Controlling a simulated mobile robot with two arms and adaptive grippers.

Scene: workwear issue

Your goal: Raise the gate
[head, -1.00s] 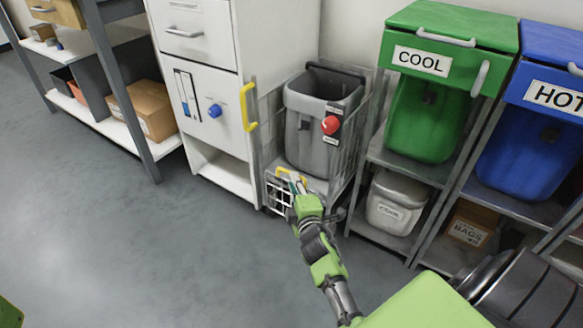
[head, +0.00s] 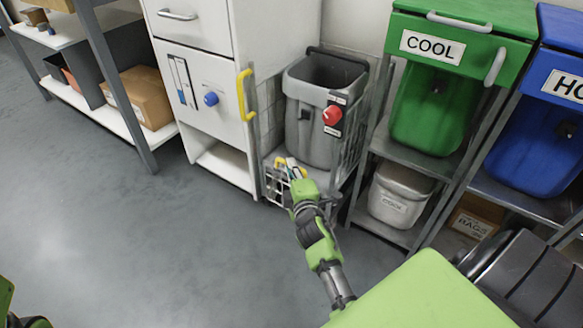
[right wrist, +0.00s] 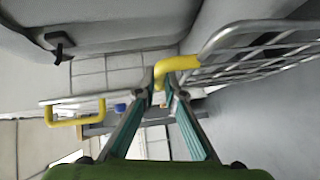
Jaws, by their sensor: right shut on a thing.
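The gate (head: 278,186) is a low wire grid at the front of the stand that holds a grey bin (head: 313,125). In the right wrist view its metal wires (right wrist: 262,50) run to the upper right, and its yellow handle (right wrist: 178,66) lies at the fingertips. My right gripper (head: 290,170) is shut on this handle, and its teal fingers also show in the right wrist view (right wrist: 165,78). The gripper covers part of the gate in the head view. Only a scrap of my left arm shows at the lower left; its gripper is out of view.
A white cabinet (head: 215,95) with a yellow handle (head: 241,95) and a blue knob stands left of the bin. Right of it are a green COOL bin (head: 430,115), a blue bin (head: 530,150) and a small white bin (head: 396,200). The floor (head: 150,230) in front is clear.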

